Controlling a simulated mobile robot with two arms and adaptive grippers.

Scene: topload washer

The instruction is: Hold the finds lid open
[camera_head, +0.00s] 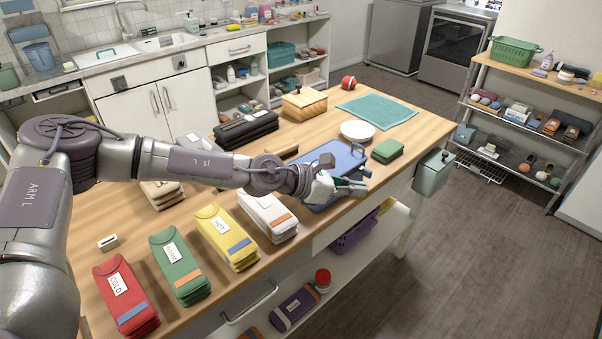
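No container in view is labelled as finds, so I cannot tell for certain which lid is meant. A blue flat case (341,153) with a raised edge lies near the table's right front side. A teal lidded bin (432,174) hangs at the table's right end, and its lid looks down. My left gripper (362,181) reaches from the left over the front part of the blue case and hides some of it. Its fingers are small and dark here, so their opening and any contact are unclear. My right gripper is out of view.
Red, green, yellow and white cloth stacks (124,297) line the table's front. A shelf rack (525,120) stands right; the floor between is clear.

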